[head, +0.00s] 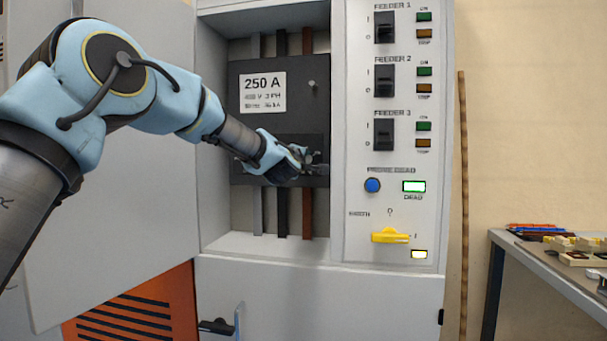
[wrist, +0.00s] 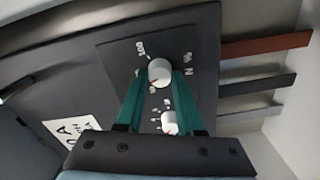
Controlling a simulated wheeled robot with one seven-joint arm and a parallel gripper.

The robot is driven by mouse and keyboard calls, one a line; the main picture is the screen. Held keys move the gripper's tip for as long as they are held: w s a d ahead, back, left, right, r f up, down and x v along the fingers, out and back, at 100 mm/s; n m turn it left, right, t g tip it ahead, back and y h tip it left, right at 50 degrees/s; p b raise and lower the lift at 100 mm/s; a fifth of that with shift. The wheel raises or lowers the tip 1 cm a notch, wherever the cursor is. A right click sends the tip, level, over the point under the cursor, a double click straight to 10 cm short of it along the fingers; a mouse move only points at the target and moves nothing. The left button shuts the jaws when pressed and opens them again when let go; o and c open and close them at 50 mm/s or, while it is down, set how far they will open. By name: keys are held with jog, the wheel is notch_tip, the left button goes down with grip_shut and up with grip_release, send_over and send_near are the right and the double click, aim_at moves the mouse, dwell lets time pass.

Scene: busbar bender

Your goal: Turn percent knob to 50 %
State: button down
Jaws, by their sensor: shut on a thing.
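The percent knob (wrist: 160,69) is a round white knob on the dark breaker panel, beside a "% IN" label in the wrist view. Its printed scale is small, and a small reddish mark shows at its lower left edge. I cannot read its exact setting. My gripper (head: 308,163) is at the lower right part of the breaker in the head view. Its two green fingers are shut on the percent knob from both sides in the wrist view. In the head view the gripper hides the knob.
A second white knob (wrist: 169,122) sits between the fingers, nearer the palm. The breaker (head: 290,100) carries a "250 A" label. Right of it is a panel (head: 352,120) with feeder switches, a blue button (head: 372,186) and a yellow handle (head: 390,236). A cabinet door stands open at left.

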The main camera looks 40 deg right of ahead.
jog(key=n+b, duration=0.6)
jog(key=n, duration=0.2)
jog(key=shift+f+b, duration=0.1)
jog(key=shift+b, duration=0.2)
jog(key=shift+n, duration=0.4)
jog(key=c, duration=0.5)
grip_release()
jog(key=b+v, duration=0.3)
jog(key=v, duration=0.7)
jog(key=shift+s+a, duration=0.15)
jog(key=shift+a, duration=0.2)
